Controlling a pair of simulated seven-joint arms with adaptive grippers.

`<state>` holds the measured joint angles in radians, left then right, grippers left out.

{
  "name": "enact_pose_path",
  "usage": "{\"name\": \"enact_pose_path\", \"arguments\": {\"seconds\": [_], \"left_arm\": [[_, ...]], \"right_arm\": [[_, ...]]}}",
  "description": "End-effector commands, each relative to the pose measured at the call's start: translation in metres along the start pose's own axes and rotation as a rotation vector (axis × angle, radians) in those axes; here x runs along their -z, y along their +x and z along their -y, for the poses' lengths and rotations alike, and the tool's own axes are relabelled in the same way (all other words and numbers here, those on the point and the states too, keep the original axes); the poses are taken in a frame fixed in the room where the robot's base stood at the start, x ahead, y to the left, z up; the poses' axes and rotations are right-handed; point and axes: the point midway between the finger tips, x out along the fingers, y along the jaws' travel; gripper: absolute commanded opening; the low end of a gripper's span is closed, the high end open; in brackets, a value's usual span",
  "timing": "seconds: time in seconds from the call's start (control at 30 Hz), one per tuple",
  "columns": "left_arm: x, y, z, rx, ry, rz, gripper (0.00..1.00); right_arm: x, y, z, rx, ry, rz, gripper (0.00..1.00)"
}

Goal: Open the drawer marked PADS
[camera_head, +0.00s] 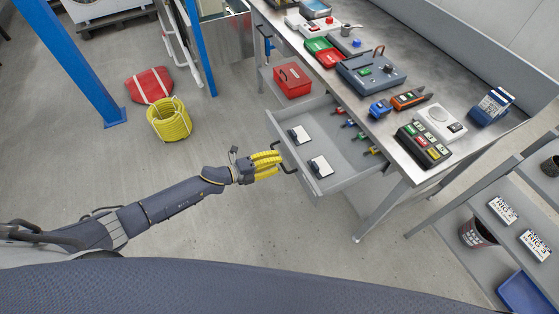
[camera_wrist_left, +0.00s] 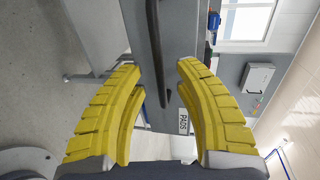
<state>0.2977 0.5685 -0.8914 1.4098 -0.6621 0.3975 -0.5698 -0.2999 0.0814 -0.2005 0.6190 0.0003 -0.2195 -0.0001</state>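The grey drawer (camera_head: 345,146) under the workbench stands pulled out in the head view, with two white-and-black items and several small coloured-handled items inside. Its front carries a dark bar handle (camera_head: 287,161). In the left wrist view a white label (camera_wrist_left: 184,122) reading PADS is on the drawer front, beside the handle (camera_wrist_left: 156,50). My left gripper (camera_head: 279,163) has yellow fingers and is at the handle. In the left wrist view the fingers (camera_wrist_left: 158,72) are spread apart with the handle between them; I cannot tell whether they touch it. My right gripper is not in view.
The workbench (camera_head: 400,150) holds a grey case (camera_head: 371,70), a button box (camera_head: 425,145) and other devices. A red toolbox (camera_head: 292,81) sits below it. A shelf rack (camera_head: 480,240) stands at right.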

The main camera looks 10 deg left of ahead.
Motion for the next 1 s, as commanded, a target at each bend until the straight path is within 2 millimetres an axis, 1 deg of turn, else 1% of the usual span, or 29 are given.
{"name": "enact_pose_path", "arguments": {"seconds": [0.03, 0.2, 0.4, 0.5, 0.7, 1.0], "left_arm": [[-0.001, -0.010, -0.001, -0.002, 0.001, 0.001, 0.33], [0.000, -0.041, -0.001, -0.002, 0.001, 0.001, 0.33], [-0.001, -0.072, 0.000, -0.001, 0.000, 0.001, 0.33], [0.000, -0.083, 0.000, -0.001, -0.001, 0.001, 0.33], [0.000, -0.097, 0.001, 0.001, 0.000, 0.000, 0.33], [0.000, -0.100, 0.001, 0.001, 0.001, 0.000, 0.33]], "right_arm": [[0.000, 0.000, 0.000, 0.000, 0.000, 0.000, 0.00], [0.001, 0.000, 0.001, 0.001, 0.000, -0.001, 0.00], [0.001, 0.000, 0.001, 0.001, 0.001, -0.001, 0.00], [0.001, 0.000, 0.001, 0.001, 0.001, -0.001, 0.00], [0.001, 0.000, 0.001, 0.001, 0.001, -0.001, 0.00], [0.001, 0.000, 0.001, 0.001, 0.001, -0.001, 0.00]]}}
